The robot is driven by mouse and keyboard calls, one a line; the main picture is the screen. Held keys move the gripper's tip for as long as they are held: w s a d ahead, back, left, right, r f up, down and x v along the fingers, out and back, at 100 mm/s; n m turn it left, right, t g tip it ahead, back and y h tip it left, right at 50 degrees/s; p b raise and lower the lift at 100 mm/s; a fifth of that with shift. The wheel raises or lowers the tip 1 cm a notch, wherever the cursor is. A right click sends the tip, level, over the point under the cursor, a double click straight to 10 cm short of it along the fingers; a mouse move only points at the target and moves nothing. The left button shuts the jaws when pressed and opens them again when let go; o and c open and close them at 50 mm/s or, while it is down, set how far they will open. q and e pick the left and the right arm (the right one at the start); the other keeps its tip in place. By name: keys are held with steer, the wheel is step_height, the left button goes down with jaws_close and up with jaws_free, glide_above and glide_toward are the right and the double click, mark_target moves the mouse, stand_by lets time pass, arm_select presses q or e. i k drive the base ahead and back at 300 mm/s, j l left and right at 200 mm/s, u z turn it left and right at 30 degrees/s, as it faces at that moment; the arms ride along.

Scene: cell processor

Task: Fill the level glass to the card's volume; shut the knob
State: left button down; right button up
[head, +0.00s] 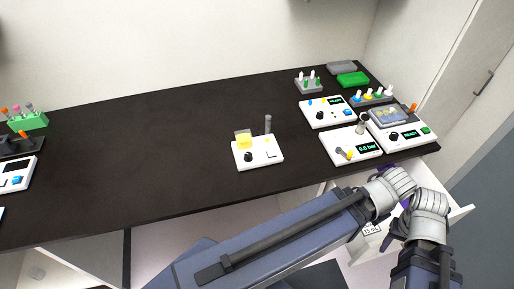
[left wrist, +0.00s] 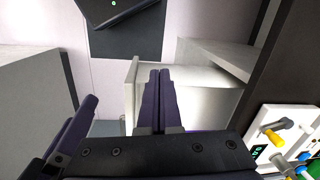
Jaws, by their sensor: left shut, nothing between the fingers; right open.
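A white unit (head: 272,160) on the black bench carries a yellow block (head: 243,141), a black knob (head: 248,157) and an upright grey tube (head: 268,124). The tube may be the level glass; its level is too small to read. A small card (head: 372,231) with a volume in mL shows below the bench edge, its number unclear. My right gripper (head: 388,240) is open beside the card, partly hidden by its arm. My left gripper (left wrist: 159,100) is shut and empty in the left wrist view, in front of an open white drawer; its fingers are mostly hidden in the head view.
A pressure unit (head: 343,158) reading 0.0 bar stands near the bench's front right. Other units and a green tray (head: 353,79) fill the right end. A green rack (head: 28,121) with colored tubes is far left. The left-middle bench is clear. An open drawer (head: 455,212) juts out.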

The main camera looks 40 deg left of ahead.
mark_target(248, 156)
steer(key=k+j+u, duration=0.1)
steer(key=u, duration=0.3)
steer(key=j+u, duration=0.25)
steer(key=u, duration=0.2)
